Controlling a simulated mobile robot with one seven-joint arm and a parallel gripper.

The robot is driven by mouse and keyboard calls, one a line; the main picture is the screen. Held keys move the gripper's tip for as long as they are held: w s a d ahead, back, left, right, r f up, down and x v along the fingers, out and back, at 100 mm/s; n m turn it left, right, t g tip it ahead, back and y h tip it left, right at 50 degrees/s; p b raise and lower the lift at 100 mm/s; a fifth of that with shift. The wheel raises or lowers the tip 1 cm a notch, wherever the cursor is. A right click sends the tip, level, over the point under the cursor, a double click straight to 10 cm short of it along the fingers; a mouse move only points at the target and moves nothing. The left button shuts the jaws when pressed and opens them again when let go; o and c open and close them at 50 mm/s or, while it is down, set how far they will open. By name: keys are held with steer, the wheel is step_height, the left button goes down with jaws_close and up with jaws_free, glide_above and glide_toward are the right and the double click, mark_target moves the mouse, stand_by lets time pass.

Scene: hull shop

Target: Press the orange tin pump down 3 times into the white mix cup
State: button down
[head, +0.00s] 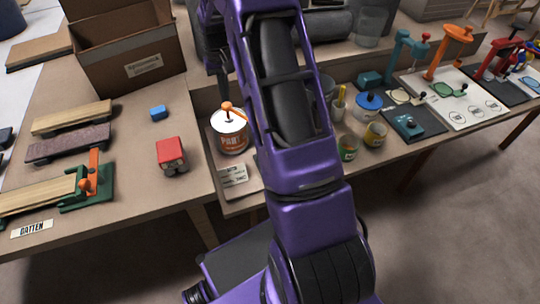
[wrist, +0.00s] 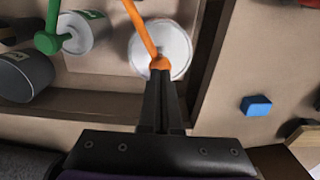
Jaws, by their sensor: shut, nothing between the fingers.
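The orange pump (head: 228,107) stands on top of a white paint tin (head: 230,142) with an orange-brown label, left of my arm in the head view. In the wrist view the pump's round orange head (wrist: 160,63) and its spout show over the tin's white top (wrist: 177,48). My gripper (wrist: 161,76) is shut and empty, its fingertips right at the pump head; I cannot tell whether they touch. In the head view its dark fingers come down from above the pump. I cannot make out a white mix cup; my arm hides the area right of the tin.
A green pump (wrist: 47,42) and a dark round container (wrist: 24,77) are left of the tin in the wrist view. A cardboard box (head: 125,55) stands behind.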

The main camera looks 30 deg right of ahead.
mark_target(226, 104)
steer(key=shift+f, duration=0.1)
stand_by(0.3)
steer(key=shift+f+b, duration=0.7)
steer(key=shift+f, duration=0.65)
steer(key=shift+r+p, duration=1)
steer(key=shift+r, duration=0.45)
steer(key=shift+f, duration=0.1)
steer(key=shift+f+b, duration=0.85)
steer(key=shift+f, duration=0.55)
steer(key=shift+r, duration=0.2)
steer(key=shift+r+p, duration=1.05)
steer(key=shift+r, duration=0.25)
